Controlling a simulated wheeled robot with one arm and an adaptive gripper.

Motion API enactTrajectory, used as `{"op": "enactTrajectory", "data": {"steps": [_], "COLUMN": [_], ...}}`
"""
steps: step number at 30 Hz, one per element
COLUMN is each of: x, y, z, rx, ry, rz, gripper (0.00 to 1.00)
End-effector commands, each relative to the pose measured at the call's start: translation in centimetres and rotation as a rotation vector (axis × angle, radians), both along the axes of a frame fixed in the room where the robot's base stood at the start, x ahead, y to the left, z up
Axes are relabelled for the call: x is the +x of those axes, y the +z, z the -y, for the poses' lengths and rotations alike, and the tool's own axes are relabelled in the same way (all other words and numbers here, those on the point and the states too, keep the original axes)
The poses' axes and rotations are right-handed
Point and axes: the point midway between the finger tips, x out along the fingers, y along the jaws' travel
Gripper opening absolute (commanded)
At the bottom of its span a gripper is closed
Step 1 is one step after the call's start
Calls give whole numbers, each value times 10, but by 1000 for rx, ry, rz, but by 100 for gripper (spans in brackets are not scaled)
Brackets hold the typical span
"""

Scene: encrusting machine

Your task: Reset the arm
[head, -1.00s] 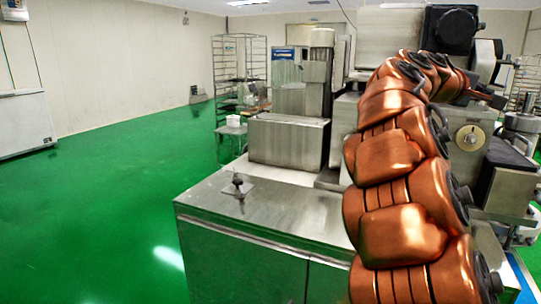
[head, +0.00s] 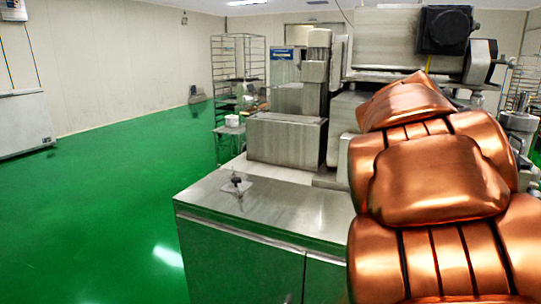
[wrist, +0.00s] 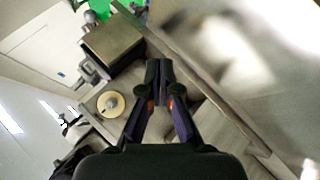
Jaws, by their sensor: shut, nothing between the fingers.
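My copper-coloured arm (head: 435,185) rises along the right side of the head view, close to the camera, and covers part of the machine behind it. My gripper does not show in the head view. In the wrist view my gripper (wrist: 159,72) is shut and empty, its dark fingertips together. Behind the fingers is the metal body of the machine (wrist: 205,120), with a round pale disc with a dark knob (wrist: 111,103) left of the fingers. I cannot tell how far the fingertips are from the machine.
A steel cabinet (head: 285,210) with a flat top stands in front of the machine (head: 385,38). A metal box (head: 285,138) sits on it. A wire rack (head: 238,65) stands farther back. The green floor (head: 100,215) at left is open. A white chest (head: 25,122) stands by the left wall.

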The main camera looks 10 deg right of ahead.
Motion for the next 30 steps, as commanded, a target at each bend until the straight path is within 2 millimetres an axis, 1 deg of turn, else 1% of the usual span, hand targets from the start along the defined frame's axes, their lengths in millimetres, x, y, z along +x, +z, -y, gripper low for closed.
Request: {"op": "enactTrajectory", "data": {"steps": [1,2,3,5,6,8,9,11,12,14,15,17,18,21,24,27,30], "x": [-9,-14,-21,-32,-40,-53,-63,-78,-90,-108,-122,-142,-155,-182,-202,-212,-213], "y": [-22,-33,-50,-75,-91,-113,-129,-150,-163,-182,-194,-209,-217,-234,-244,-248,-248], "z": [-20,-31,-47,-71,-88,-113,-131,-157,-174,-200,-216,-239,-252,-277,-294,-300,-301], "rx": [68,106,157,236,287,359,409,477,522,585,624,677,707,762,798,812,813], "ry": [8,10,12,20,24,32,38,48,54,65,70,81,87,98,105,108,107], "rz": [-4,-5,-13,-27,-39,-59,-78,-108,-132,-172,-203,-245,-274,-336,-382,-403,-405], "gripper": [0,0,0,0,0,0,0,0,0,0,0,0,0,0,0,0,0]}}
